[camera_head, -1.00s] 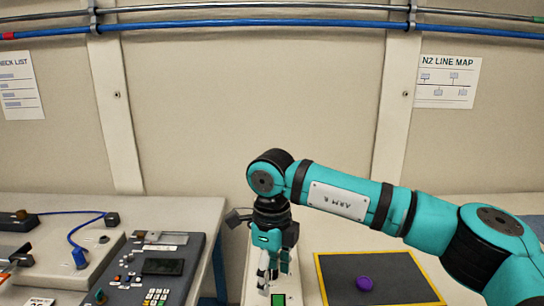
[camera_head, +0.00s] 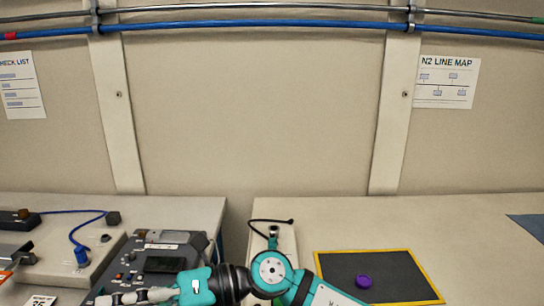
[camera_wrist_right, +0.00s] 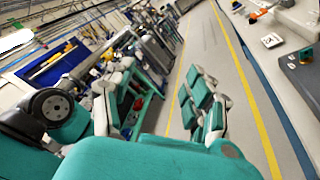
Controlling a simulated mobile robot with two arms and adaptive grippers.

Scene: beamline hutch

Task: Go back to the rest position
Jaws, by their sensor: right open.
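My right arm enters low in the head view and stretches left along the bottom edge. Its gripper (camera_head: 125,297) points left in front of the grey control panel (camera_head: 160,246), partly covering it. The right wrist view shows the two teal and grey fingers spread apart, with nothing held between them (camera_wrist_right: 157,95). Beyond them are the floor and equipment of the hutch. My left gripper is not in view.
A purple round cap (camera_head: 363,282) lies on a dark mat with a yellow border (camera_head: 390,253) on the right bench (camera_head: 470,225). A pale narrow unit (camera_head: 288,238) with a black cable stands left of it. A gap separates the two benches. A blue cable (camera_head: 72,237) lies at left.

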